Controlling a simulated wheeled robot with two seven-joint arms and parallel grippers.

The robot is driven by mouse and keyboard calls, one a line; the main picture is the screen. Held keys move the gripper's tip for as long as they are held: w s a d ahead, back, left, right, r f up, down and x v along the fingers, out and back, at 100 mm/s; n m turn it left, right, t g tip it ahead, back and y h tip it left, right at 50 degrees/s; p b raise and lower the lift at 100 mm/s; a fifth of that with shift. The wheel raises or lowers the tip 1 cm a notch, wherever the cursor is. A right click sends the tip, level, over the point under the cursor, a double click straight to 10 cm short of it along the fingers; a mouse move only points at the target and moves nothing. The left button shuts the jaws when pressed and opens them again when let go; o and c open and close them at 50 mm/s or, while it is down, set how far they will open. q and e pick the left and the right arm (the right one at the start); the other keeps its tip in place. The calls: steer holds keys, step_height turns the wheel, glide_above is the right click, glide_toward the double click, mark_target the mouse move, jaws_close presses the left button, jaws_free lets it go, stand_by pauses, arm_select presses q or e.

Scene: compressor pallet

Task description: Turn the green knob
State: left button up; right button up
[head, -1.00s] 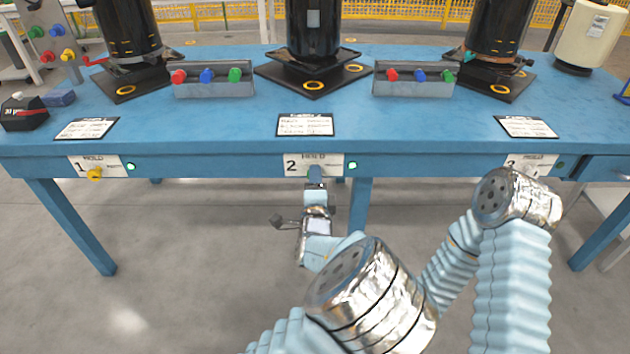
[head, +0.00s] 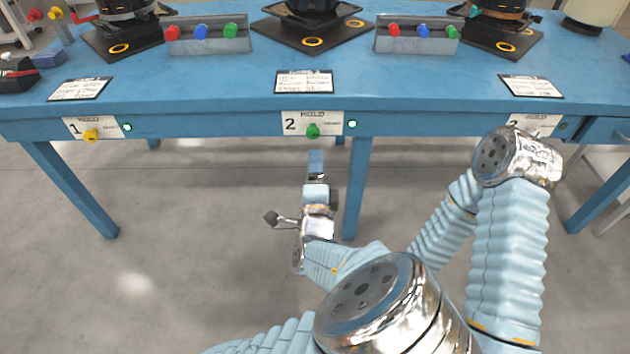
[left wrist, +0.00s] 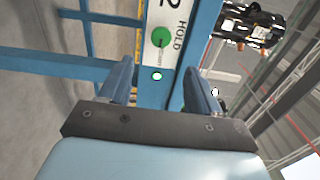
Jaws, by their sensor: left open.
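The green knob (head: 313,131) sits on the white "2 HOLD" label plate (head: 295,122) on the front edge of the blue table. It also shows in the left wrist view (left wrist: 161,37), beyond the fingertips and near the middle. My left gripper (head: 316,155) is just below the knob in the head view, apart from it and empty. Its two fingers stand apart in the left wrist view (left wrist: 160,76). My right arm shows at the right, but its gripper is not visible.
A lit green lamp (head: 352,124) is right of the knob. A yellow knob (head: 91,135) is on plate 1 at the left. The blue table (head: 400,85) holds compressors and trays (head: 208,40) of coloured knobs. A table leg (head: 357,190) stands right of my left gripper.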

arm_select(q)
steer(key=shift+s, duration=1.8)
